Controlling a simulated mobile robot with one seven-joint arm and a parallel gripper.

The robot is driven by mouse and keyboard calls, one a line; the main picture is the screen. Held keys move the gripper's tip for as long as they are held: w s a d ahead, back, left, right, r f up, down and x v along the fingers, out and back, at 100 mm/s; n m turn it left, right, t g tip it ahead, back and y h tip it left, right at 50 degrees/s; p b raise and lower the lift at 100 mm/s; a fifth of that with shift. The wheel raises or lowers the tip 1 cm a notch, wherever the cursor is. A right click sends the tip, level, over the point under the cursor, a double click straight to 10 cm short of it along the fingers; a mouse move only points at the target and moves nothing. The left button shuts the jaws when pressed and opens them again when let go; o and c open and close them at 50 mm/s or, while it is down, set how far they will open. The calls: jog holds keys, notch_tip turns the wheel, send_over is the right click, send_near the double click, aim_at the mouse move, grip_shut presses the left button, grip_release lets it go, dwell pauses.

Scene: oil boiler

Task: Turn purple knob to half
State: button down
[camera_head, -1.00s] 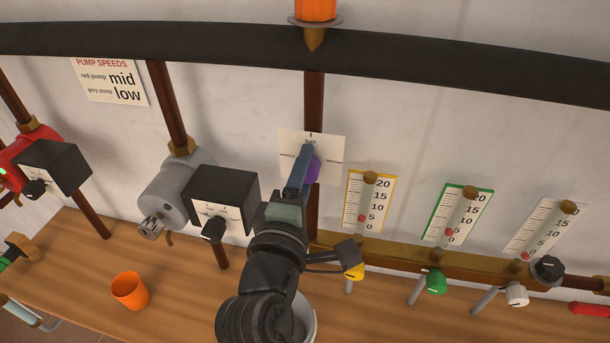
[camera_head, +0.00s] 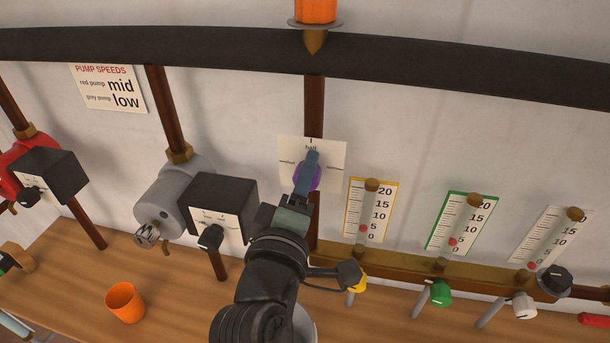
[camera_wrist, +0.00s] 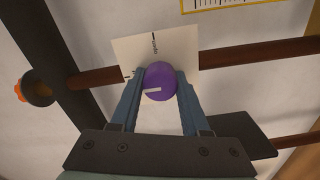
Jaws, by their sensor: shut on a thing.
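The purple knob (camera_head: 317,180) sits on a white dial card (camera_head: 334,148) fixed to a brown vertical pipe. The card has a "half" label at its top and labels at both sides. My gripper (camera_head: 311,160) is in front of the knob and hides part of it. In the wrist view, my gripper's fingers (camera_wrist: 157,94) are shut on the purple knob (camera_wrist: 160,74), one on each side. A short white mark on the knob points left in that view, toward the card's left edge.
Yellow, green and white valve knobs stand below the gauges (camera_head: 460,222) at the right. A black pump box (camera_head: 222,200) stands close to the left of my arm. An orange cup (camera_head: 125,302) is on the wooden table (camera_head: 70,285). A thick black pipe (camera_head: 440,75) crosses above.

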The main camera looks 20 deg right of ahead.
jog(key=shift+f, duration=0.1)
jog(key=shift+c, duration=1.9)
grip_release()
jog(key=shift+s, duration=0.1)
jog(key=b+v, duration=0.2)
jog(key=v, duration=1.1)
jog(key=shift+b, duration=0.4)
